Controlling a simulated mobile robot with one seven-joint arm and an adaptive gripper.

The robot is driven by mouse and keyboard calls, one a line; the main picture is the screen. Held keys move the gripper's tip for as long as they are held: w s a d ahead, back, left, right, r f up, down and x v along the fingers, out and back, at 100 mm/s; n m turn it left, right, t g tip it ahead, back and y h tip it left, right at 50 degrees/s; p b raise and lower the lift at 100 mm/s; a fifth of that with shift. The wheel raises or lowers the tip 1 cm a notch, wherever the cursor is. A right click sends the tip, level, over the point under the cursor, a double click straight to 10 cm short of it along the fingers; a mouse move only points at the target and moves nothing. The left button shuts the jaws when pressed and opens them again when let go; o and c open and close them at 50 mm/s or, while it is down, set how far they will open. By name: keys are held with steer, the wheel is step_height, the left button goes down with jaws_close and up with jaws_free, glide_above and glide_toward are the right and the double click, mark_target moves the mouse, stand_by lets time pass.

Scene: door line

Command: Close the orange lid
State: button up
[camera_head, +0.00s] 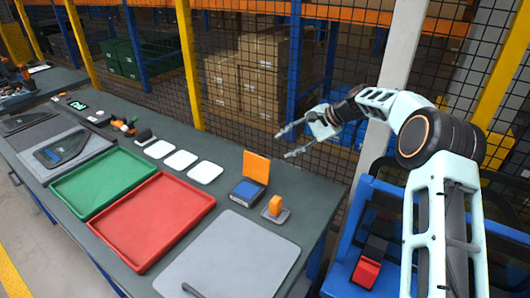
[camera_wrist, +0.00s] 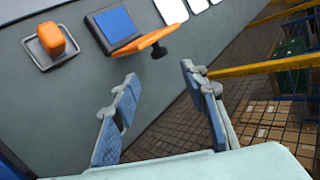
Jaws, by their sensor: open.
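The orange lid (camera_head: 256,166) stands raised, roughly upright, at the back edge of a small box (camera_head: 247,191) with a blue inside or top. The wrist view shows the lid (camera_wrist: 143,41) nearly edge-on beside the blue surface of the box (camera_wrist: 115,25). A dark round part sits by the lid's edge there. My gripper (camera_head: 284,145) is open and empty, above and to the right of the lid in the head view, apart from it. In the wrist view its two fingers (camera_wrist: 160,75) are spread wide, with only bench and floor between them.
An orange block on a small grey plate (camera_head: 278,214) stands right of the box. Green (camera_head: 104,181) and red (camera_head: 152,215) trays, white squares (camera_head: 181,160) and a grey mat (camera_head: 230,262) lie on the bench. A mesh fence (camera_head: 240,110) runs behind it.

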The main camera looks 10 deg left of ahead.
mark_target(259, 166)
steer(key=p+x, duration=0.1)
steer(key=x, duration=0.9)
steer(key=shift+a+f, duration=0.25)
steer(key=shift+f, duration=0.05)
steer(key=shift+c, duration=0.4)
jaws_close()
